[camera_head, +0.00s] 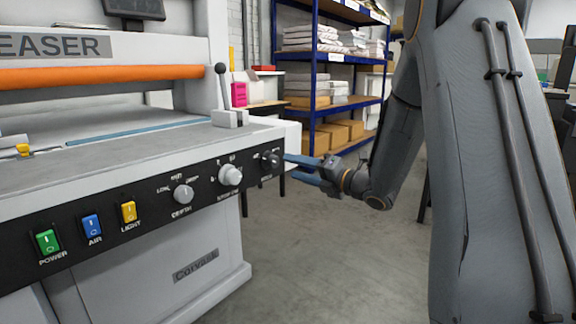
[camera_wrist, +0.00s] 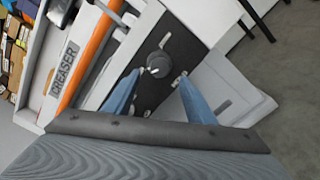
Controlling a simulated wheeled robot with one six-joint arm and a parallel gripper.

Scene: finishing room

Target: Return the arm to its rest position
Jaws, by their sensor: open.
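My arm reaches in from the right of the head view. My gripper (camera_head: 291,163) has blue fingers that point left at the front panel of the creaser (camera_head: 215,254). The fingers are apart with nothing between them. The rightmost dark knob (camera_head: 270,160) is just left of the fingertips. In the wrist view the open gripper (camera_wrist: 160,75) faces the black panel, and a round dark knob (camera_wrist: 158,64) shows between and slightly beyond the fingertips. I cannot tell the exact gap to the knob.
The panel also has two light knobs (camera_head: 183,194) (camera_head: 230,175) and green, blue and yellow switches (camera_head: 129,212). A lever (camera_head: 223,95) stands on the machine's top. Blue shelving (camera_head: 315,90) with paper and boxes is behind. Grey floor (camera_head: 330,250) is clear between machine and arm.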

